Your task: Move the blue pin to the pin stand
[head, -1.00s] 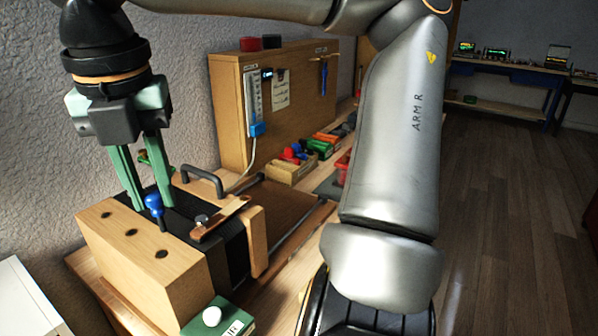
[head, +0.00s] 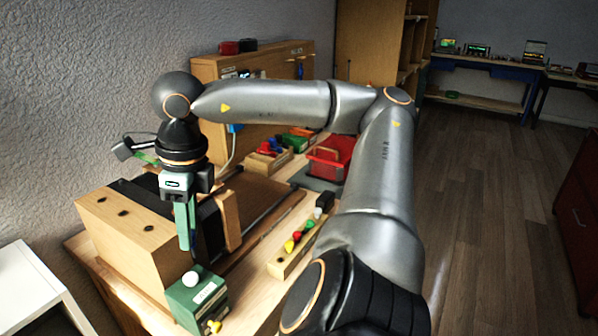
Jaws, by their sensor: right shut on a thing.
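My right gripper (head: 185,225) points down in front of the wooden block with dark holes (head: 118,232), its green fingers close together just above the green box. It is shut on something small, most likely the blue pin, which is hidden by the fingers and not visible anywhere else. A light wooden strip with several coloured pins (head: 277,268), which looks like the pin stand, lies to the right of the gripper, apart from it.
A green labelled box (head: 197,300) with a white ball on top stands below the right gripper. A red bin (head: 329,158) and a tray of coloured parts (head: 268,162) stand farther back.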

